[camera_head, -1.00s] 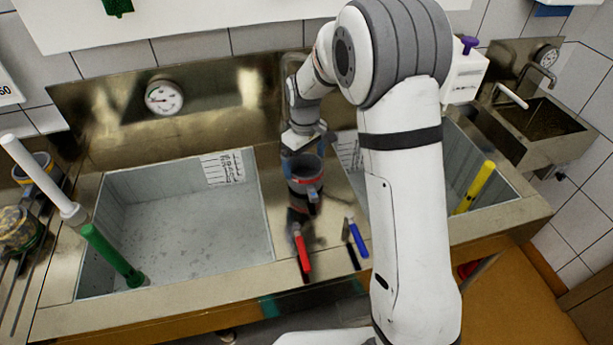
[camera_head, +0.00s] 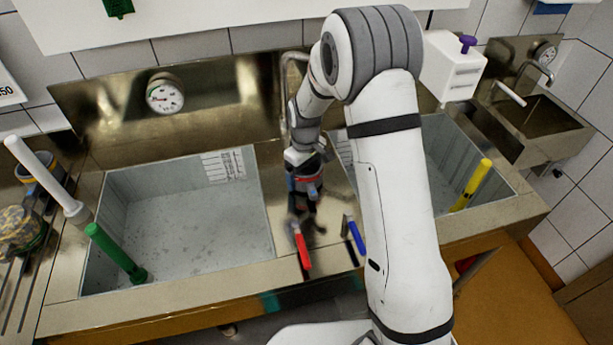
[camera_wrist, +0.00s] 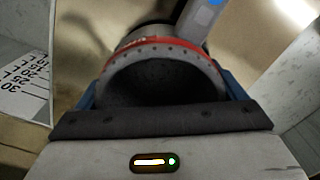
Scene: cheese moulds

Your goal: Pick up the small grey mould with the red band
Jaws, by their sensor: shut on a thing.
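The small grey mould with the red band (camera_wrist: 158,78) is close in front of the wrist camera. Its dark open mouth faces the camera, with the red band around its rim and small holes below it. Blue finger parts show on both sides of it. In the head view the mould (camera_head: 305,193) is a dark shape with a red stripe, over the metal strip between the two basins. My gripper (camera_head: 304,185) is shut on it. The gripper partly hides the mould, and I cannot tell whether its base touches the metal.
A red-handled tool (camera_head: 302,250) and a blue-handled tool (camera_head: 355,236) lie on the strip in front. A left basin (camera_head: 190,225) holds a green-handled tool (camera_head: 115,254); the right basin holds a yellow-handled one (camera_head: 473,184). A tap (camera_head: 287,90) stands behind.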

